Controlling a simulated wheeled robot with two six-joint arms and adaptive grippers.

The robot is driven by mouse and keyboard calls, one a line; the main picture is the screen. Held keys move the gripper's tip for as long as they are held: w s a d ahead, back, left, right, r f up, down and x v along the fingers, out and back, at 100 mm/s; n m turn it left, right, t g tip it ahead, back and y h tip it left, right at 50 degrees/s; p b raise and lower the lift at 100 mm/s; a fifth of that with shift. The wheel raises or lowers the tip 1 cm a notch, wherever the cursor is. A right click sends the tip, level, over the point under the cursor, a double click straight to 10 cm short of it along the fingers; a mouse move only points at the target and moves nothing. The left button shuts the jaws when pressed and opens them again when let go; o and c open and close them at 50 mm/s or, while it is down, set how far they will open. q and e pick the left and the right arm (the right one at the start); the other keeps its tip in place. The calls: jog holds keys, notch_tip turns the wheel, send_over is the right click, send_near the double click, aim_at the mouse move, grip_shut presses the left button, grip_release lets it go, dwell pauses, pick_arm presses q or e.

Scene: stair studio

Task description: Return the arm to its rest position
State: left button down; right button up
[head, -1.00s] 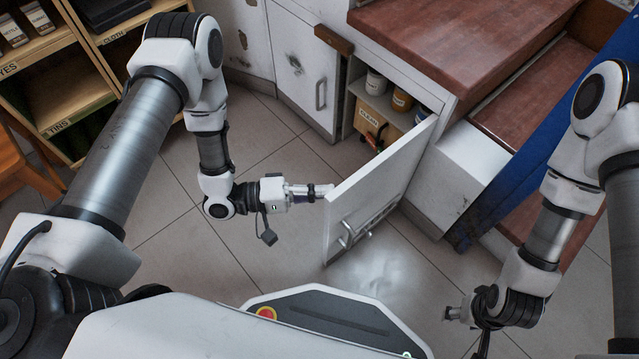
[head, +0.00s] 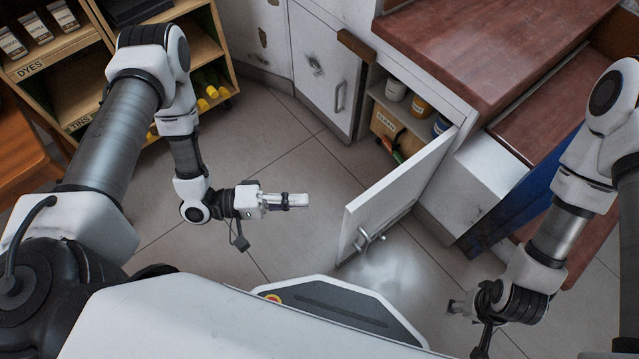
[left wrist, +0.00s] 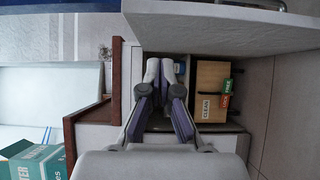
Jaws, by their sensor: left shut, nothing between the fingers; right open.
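My left gripper (head: 289,201) is shut and empty in the head view, held out over the tiled floor. It is left of the open white cabinet door (head: 360,222) and apart from it. In the left wrist view my left gripper (left wrist: 165,86) shows in front of the open cabinet, its fingers covering part of the inside. My right gripper (head: 457,307) is low at the right in the head view, open, with its fingers small in the picture. My left arm is bent at the elbow, with the forearm hanging down.
The open cabinet holds jars (head: 419,107) above and a wooden box labelled CLEAN (left wrist: 211,90) below. Wooden stair treads (head: 549,105) and a blue panel (head: 530,208) are at the right. A shelf unit (head: 65,70) stands at the left. Floor (head: 290,150) between is clear.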

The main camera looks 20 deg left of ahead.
pick_arm(q)
jog(key=shift+s+a, duration=0.7)
jog(key=shift+a, duration=0.15)
jog(key=shift+w, duration=0.1)
